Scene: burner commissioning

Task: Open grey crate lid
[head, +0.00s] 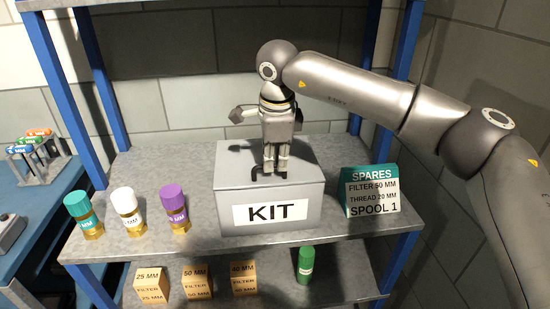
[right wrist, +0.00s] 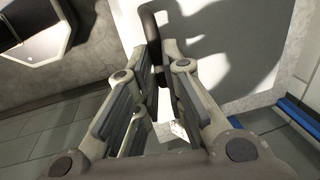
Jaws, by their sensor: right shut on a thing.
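The grey crate (head: 233,205) marked KIT stands on the shelf's upper board, in the middle of the head view. Its grey lid (head: 236,168) lies flat on top with no visible gap. A dark handle (head: 256,174) stands on the lid; it also shows in the right wrist view (right wrist: 150,22). My right gripper (head: 270,173) points straight down over the lid, and its fingers are shut on the handle. The fingers hide part of the handle. My left gripper is in neither view.
Teal (head: 84,214), white (head: 127,211) and purple (head: 174,207) capped cylinders stand left of the crate. A SPARES sign (head: 371,192) stands close on its right. Filter boxes (head: 197,284) and a green cylinder (head: 306,264) are on the lower shelf. Blue posts (head: 70,95) flank the shelf.

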